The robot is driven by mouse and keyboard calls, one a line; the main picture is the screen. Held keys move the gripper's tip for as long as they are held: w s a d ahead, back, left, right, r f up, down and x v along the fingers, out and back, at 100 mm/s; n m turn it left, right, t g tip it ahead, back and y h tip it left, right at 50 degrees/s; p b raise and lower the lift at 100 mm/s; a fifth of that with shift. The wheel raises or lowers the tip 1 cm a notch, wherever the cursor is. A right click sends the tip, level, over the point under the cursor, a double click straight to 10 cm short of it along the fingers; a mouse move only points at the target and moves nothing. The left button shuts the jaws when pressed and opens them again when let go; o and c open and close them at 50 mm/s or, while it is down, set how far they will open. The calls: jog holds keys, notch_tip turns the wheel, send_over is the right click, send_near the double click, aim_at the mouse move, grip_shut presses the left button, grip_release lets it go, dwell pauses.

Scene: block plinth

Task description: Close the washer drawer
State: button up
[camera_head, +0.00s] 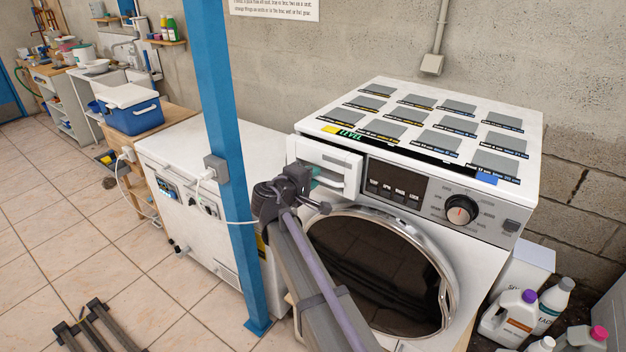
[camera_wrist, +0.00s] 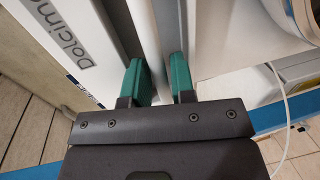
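The white washer drawer (camera_head: 330,163) is at the upper left of the washer's front (camera_head: 415,210), left of the dark display. Its front appears to stand out a little from the panel; how far is hard to judge. My gripper (camera_head: 315,176) is at the drawer's left part and hides some of it. In the wrist view my gripper's two green fingertips (camera_wrist: 158,78) are apart, with a narrow pale grey strip showing between them. I cannot tell whether they touch or grip it. A white surface with dark lettering (camera_wrist: 62,40) lies to their left.
A blue post (camera_head: 228,170) stands close to the left of my gripper, with a grey socket box and a white cable. A white chest appliance (camera_head: 180,180) is behind it. Bottles (camera_head: 512,317) stand at the washer's right. Tiled floor is open at the left.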

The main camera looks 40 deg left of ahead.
jog(key=shift+w, duration=0.4)
jog(key=shift+c, duration=0.2)
grip_shut()
